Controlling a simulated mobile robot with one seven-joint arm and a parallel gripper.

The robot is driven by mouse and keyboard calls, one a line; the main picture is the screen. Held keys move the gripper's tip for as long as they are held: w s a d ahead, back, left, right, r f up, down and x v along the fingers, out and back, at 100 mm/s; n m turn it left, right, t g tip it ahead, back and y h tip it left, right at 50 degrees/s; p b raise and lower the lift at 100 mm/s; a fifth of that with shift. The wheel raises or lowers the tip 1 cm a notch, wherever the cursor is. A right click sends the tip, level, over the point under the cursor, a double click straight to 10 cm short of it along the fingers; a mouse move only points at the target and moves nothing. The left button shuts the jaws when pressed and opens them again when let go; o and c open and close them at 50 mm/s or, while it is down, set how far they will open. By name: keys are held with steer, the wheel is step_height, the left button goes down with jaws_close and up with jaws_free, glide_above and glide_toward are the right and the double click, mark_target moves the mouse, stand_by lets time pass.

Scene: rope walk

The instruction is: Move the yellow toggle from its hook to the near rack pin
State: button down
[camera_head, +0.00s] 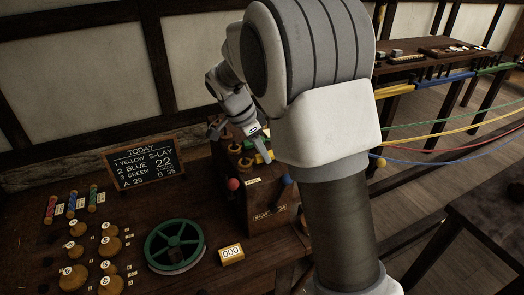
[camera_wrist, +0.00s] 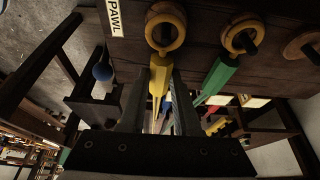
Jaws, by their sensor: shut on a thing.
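My gripper (camera_wrist: 155,100) is shut on the yellow toggle (camera_wrist: 159,75), which lies between its two fingers in the wrist view. A pale wooden ring (camera_wrist: 165,14) sits at the toggle's upper end, against a dark wooden face. Whether a hook still passes through this ring I cannot tell. A green toggle (camera_wrist: 217,77) hangs to the right, below another ring (camera_wrist: 232,40) with a dark peg through it. In the head view my gripper (camera_head: 262,150) is at the dark wooden box (camera_head: 262,212) on the bench, small and partly hidden by my arm. I cannot identify the near rack pin.
A red ball knob (camera_head: 233,184) and a blue one (camera_head: 286,180) are on the box. A green reel (camera_head: 174,246), a 000 counter (camera_head: 231,254) and a chalkboard (camera_head: 144,162) stand to the left. Coloured ropes (camera_head: 450,130) stretch at right, beside a far table (camera_head: 440,50).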

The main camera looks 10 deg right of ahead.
stand_by(0.4)
steer(key=c, duration=0.5)
jaws_free()
steer(key=shift+c, duration=0.2)
steer(key=shift+r+p, duration=2.35)
steer(key=shift+r, duration=1.6)
